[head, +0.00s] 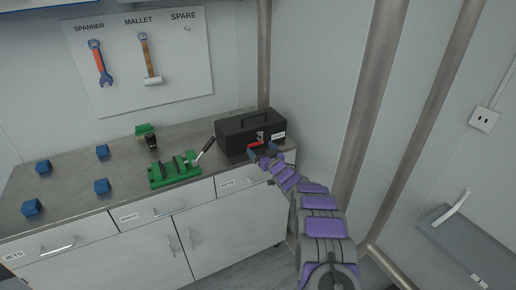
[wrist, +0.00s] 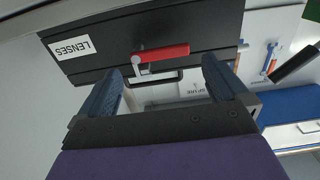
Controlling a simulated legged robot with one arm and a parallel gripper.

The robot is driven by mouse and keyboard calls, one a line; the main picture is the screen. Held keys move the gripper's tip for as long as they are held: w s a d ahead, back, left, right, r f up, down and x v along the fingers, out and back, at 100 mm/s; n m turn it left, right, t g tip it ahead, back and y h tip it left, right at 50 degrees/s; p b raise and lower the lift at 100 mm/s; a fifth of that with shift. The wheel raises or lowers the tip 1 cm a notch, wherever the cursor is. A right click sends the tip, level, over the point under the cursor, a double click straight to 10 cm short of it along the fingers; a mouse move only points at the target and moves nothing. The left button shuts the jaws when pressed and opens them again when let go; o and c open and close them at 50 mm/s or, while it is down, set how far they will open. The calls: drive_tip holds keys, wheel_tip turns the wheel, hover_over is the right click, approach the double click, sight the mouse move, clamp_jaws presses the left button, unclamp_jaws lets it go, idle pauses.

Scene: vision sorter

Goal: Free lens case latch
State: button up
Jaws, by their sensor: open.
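The black lens case (head: 235,138) stands at the right end of the grey workbench, its lid down. It fills the upper part of the wrist view (wrist: 95,30), with an upside-down LENSES label (wrist: 70,47). The red latch (head: 256,144) is on its front face; in the wrist view the latch (wrist: 162,53) lies across a metal bracket. My gripper (head: 263,156) is open in front of the case. In the wrist view its two blue fingers (wrist: 162,82) are spread on either side of the latch, with nothing held. Whether a finger touches the case I cannot tell.
A green fixture (head: 172,172) with a black-handled lever (head: 205,149) stands left of the case. Several blue blocks (head: 102,186) sit on the bench's left side. A tool board (head: 140,60) with spanner and mallet hangs behind. Drawers (head: 154,211) are below the bench top.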

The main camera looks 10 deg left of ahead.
sight(256, 144)
drive_tip(key=shift+b+x, duration=0.3)
drive_tip(key=shift+x, duration=1.4)
drive_tip(key=c, duration=1.4)
